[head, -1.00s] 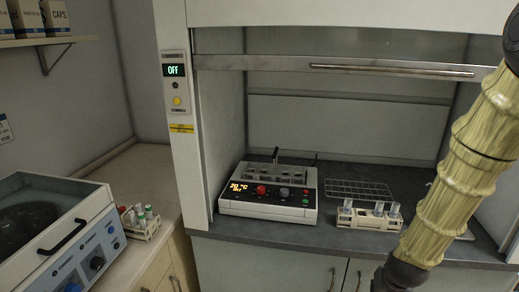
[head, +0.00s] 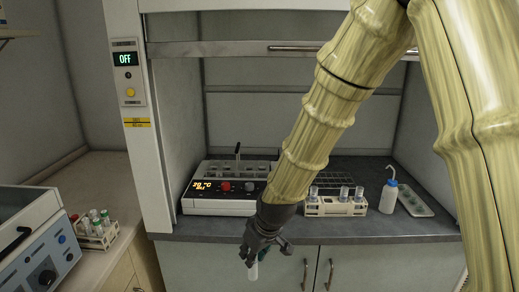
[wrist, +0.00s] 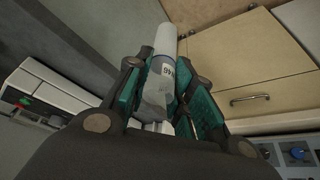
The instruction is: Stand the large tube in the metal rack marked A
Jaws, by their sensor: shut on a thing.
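My gripper (head: 262,246) hangs in front of the fume hood counter, below its front edge. It is shut on a large tube (head: 253,271), whose pale end points down in the head view. In the wrist view the tube (wrist: 157,88) lies between the teal finger pads, with a white end (wrist: 166,40), a clear body and dark lettering. A wire metal rack (head: 375,170) stands in the hood, behind a small tube rack and partly hidden by my arm. I cannot read a letter A on it.
A heater block (head: 218,207) with a display stands on the hood counter (head: 200,230). A pale rack (head: 345,210) holds several tubes, beside a wash bottle (head: 389,195) and a tray (head: 415,200). A centrifuge (head: 30,245) and another tube rack (head: 95,237) are at left.

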